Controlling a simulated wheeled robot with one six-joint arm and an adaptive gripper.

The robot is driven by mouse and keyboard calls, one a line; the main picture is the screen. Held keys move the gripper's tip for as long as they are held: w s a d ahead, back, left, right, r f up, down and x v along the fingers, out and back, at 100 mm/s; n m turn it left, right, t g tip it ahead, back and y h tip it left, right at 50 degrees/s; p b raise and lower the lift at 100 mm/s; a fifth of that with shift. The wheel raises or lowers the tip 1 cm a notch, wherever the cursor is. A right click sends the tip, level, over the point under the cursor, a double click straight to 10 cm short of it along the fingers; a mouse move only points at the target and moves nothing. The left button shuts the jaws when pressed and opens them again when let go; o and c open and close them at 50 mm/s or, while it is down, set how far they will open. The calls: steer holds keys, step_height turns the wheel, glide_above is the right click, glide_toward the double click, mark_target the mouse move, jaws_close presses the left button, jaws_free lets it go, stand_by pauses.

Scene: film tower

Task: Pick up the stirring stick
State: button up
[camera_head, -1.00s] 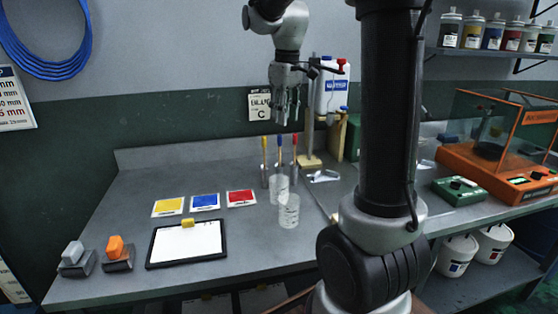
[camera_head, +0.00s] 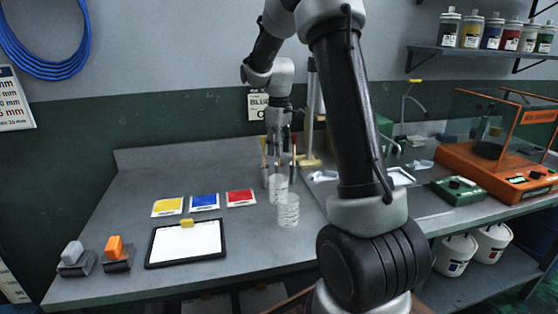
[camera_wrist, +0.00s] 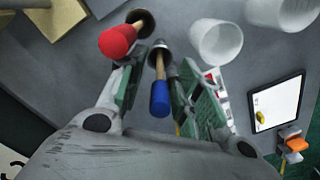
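The stirring sticks stand upright in metal holders on the bench. One has a blue tip (camera_wrist: 160,98), one a red tip (camera_wrist: 117,41) and one a yellow tip (camera_head: 263,141); I cannot tell which one is meant. My gripper (camera_head: 278,148) points down over them and hides the blue one in the head view. In the wrist view my gripper (camera_wrist: 160,88) is open, with the blue-tipped stick between its two green-padded fingers. The red-tipped stick is outside, close to the left finger. Nothing is held.
Two clear beakers, the nearer one (camera_head: 288,210) and the farther one (camera_head: 278,187), stand in front of the sticks. Yellow, blue and red cards (camera_head: 204,202) and a black-framed clipboard (camera_head: 158,262) lie to the left. An orange machine (camera_head: 480,165) is at right.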

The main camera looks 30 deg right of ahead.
mark_target(279, 160)
step_height(279, 160, down, 3)
steer(key=shift+r, duration=0.15)
jaws_close()
stand_by(0.4)
